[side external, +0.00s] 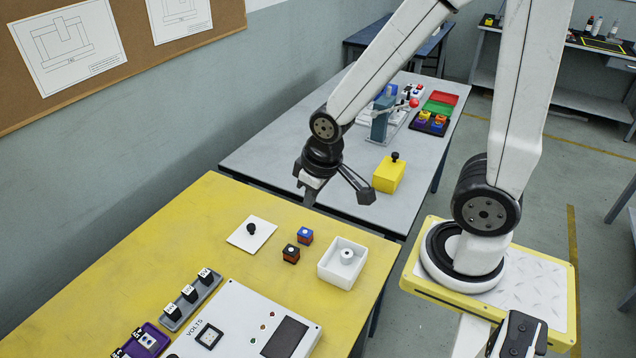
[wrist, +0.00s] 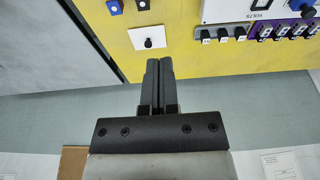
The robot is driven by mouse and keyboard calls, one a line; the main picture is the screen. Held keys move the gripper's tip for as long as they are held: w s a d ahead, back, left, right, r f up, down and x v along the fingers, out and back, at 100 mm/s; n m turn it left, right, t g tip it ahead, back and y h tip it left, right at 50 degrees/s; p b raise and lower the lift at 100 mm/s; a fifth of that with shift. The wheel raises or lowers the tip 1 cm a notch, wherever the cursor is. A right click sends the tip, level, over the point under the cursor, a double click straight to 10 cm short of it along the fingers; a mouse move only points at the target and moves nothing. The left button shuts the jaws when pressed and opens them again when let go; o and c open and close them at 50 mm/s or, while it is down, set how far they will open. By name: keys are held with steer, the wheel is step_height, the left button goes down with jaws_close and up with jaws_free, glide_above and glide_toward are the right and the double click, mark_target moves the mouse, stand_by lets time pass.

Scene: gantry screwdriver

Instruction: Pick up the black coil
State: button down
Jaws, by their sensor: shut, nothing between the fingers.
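A small block with a black top, which I take as the black coil (side external: 291,253), stands on the yellow table beside a similar block with a blue top (side external: 305,236). In the wrist view the black coil (wrist: 143,4) is at the top edge, partly cut off, right of the blue one (wrist: 114,7). My gripper (side external: 310,196) hangs above the far part of the yellow table, apart from the coil. In the wrist view my gripper (wrist: 159,63) has its two fingers together with nothing between them.
A white plate with a black knob (side external: 252,234) lies left of the coils; an open white box (side external: 342,262) stands to the right. A white panel marked VOLTS (side external: 245,325) and a grey rack (side external: 190,300) are nearer. A grey table (side external: 270,160) with a yellow box (side external: 388,175) is behind.

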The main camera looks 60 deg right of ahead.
steer(key=shift+c, duration=0.4)
jaws_free()
steer(key=m+g, duration=0.3)
steer(key=m, duration=1.4)
glide_above(292, 250)
step_height(292, 250, down, 18)
steer(key=shift+r, duration=0.25)
steer(key=shift+f+m, duration=0.35)
steer(key=shift+m, duration=0.15)
